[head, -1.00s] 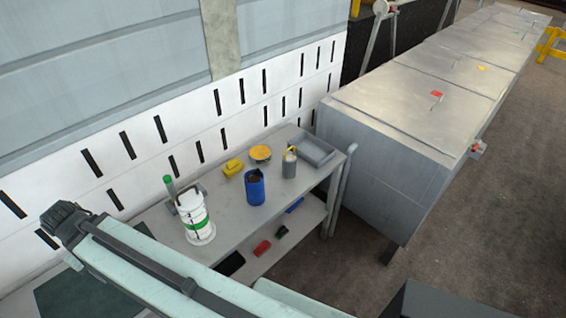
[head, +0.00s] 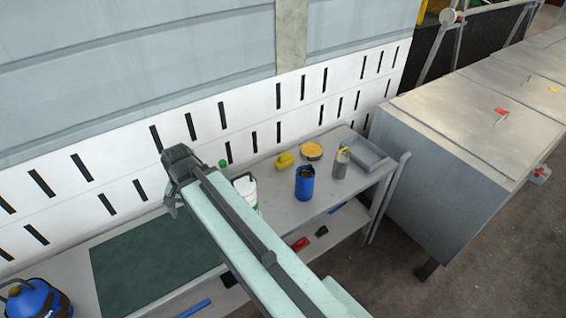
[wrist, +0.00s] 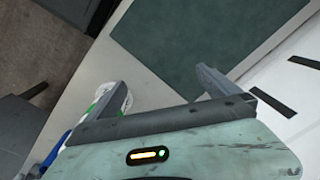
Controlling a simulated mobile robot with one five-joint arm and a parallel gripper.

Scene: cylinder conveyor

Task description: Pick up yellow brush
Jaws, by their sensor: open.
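A small yellow block-like object (head: 284,160) lies at the back of the grey workbench (head: 285,212); its shape is too small to tell whether it is a brush. A grey cup (head: 341,164) to its right has a yellow item (head: 344,151) sticking out, perhaps a handle. My gripper (head: 171,208) is at the left, near the dark green mat and well away from both. In the wrist view my gripper (wrist: 156,78) has its two fingers spread with nothing between them, and neither yellow object shows clearly there.
A blue can (head: 304,186), an orange-yellow round tin (head: 312,151) and a grey tray (head: 366,158) stand on the bench. A white canister (head: 246,190) is partly hidden by my arm. The dark green mat (head: 150,268) is clear. A blue container (head: 35,300) stands at far left.

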